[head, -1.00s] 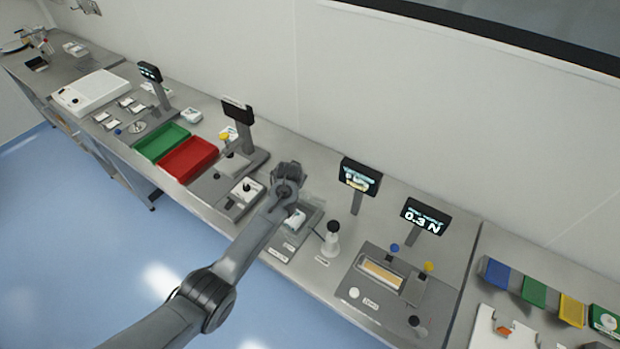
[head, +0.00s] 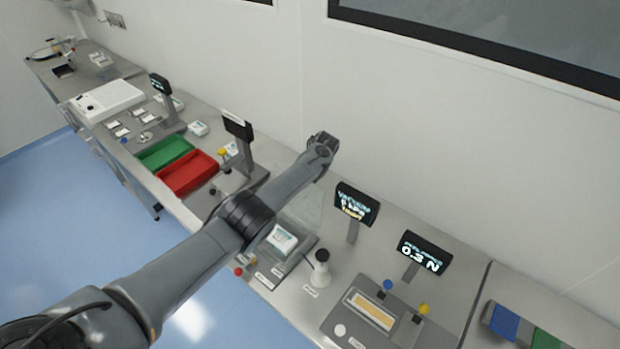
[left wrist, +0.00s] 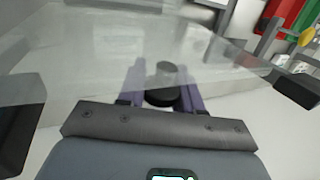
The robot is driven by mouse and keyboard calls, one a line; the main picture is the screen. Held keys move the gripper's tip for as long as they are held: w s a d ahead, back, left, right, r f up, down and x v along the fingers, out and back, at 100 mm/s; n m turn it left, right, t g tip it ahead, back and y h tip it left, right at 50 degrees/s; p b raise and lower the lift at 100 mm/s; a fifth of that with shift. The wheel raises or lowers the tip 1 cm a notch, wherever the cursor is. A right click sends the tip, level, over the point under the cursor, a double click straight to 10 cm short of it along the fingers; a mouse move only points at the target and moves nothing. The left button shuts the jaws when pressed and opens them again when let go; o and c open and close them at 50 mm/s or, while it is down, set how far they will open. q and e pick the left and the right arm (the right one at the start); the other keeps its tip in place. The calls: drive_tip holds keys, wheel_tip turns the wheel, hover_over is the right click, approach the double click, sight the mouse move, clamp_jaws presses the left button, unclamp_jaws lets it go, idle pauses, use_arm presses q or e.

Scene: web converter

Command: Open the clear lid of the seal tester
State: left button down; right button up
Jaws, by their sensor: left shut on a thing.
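The seal tester (head: 262,272) is a grey base on the bench with a white pouch (head: 281,239) in its chamber. Its clear lid (head: 303,207) is raised and stands steeply behind the base; in the left wrist view the clear lid (left wrist: 60,60) is a see-through sheet. My left arm reaches over the tester, with its wrist near the wall. In the left wrist view my left gripper (left wrist: 163,82) has its purple fingers shut on a dark round knob (left wrist: 164,98) at the lid. The fingers are hidden in the head view. My right gripper is not in view.
A vacuum display (head: 356,204) stands right of the lid. A black-and-white knobbed post (head: 320,270) stands right of the base. A red tray (head: 187,173) and a green tray (head: 166,153) lie to the left. A force display (head: 424,253) is farther right.

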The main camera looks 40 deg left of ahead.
use_arm(q)
drive_tip(key=shift+w+f, duration=0.1)
idle(0.3)
drive_tip(key=c, duration=0.8)
unclamp_jaws()
drive_tip(key=shift+o, duration=0.2)
drive_tip(key=shift+d+r+p, duration=0.1)
drive_tip(key=shift+r+p, duration=0.2)
drive_tip(key=shift+r, duration=0.15)
drive_tip(key=p+v, duration=0.1)
drive_tip(key=v, duration=0.9)
